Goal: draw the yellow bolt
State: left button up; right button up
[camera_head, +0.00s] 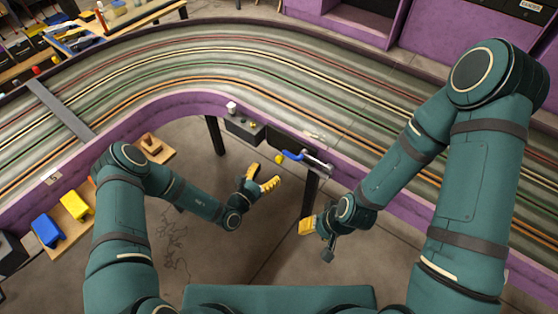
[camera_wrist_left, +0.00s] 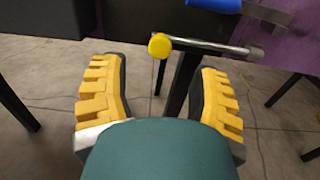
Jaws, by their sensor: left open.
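The yellow bolt (camera_head: 278,159) shows as a small round yellow knob near the purple track wall. In the left wrist view the yellow knob (camera_wrist_left: 160,46) sits at the left end of a horizontal metal rod. My left gripper (camera_head: 264,176) is open and empty, just short of the knob. In the left wrist view its two yellow-padded fingers (camera_wrist_left: 160,72) stand apart, with the knob beyond and between them. My right gripper (camera_head: 314,234) hangs to the right, lower than the bolt; its jaw opening is not clear.
A blue handle (camera_head: 293,155) lies just right of the knob and shows in the left wrist view (camera_wrist_left: 214,4). A dark box (camera_head: 243,129) hangs on the wall to the left. Dark table legs (camera_head: 309,193) stand below. Yellow (camera_head: 76,204) and blue (camera_head: 47,230) bins sit far left.

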aim_at(277, 161)
pick_arm(q)
jog(key=b+x, duration=0.1)
jog(key=x, duration=0.6)
jog(key=shift+d, duration=0.1)
grip_shut()
